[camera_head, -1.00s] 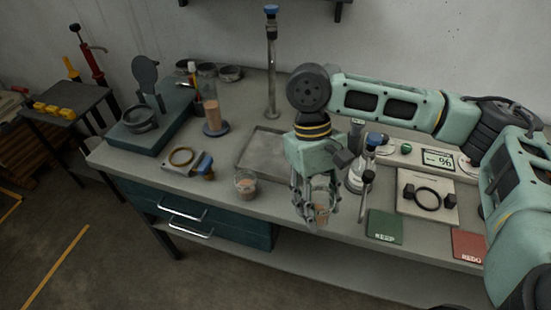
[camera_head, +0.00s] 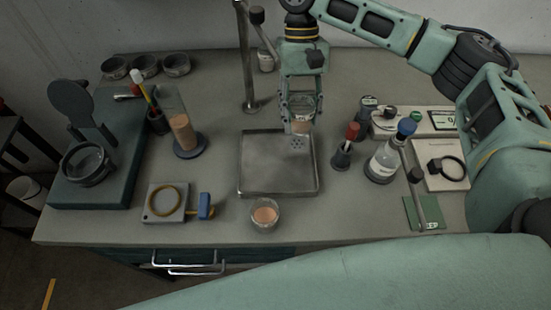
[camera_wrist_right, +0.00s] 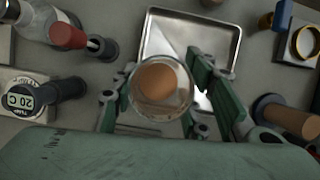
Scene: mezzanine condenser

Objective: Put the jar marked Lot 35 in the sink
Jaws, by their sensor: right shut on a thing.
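My right gripper (camera_head: 300,118) is shut on a clear jar (camera_head: 302,104) with orange-brown contents, which sits between the fingers in the right wrist view (camera_wrist_right: 160,86). I cannot read any lot mark on it. The sink is a shallow square metal basin (camera_head: 272,176) in the bench, also in the right wrist view (camera_wrist_right: 190,36). The held jar appears raised near the basin's back right corner; its exact height is unclear. A second similar jar (camera_head: 265,214) stands on the bench in front of the basin. My left gripper is out of view.
A tall metal post (camera_head: 247,62) stands behind the basin. The green mat (camera_head: 423,213) lies farther right.

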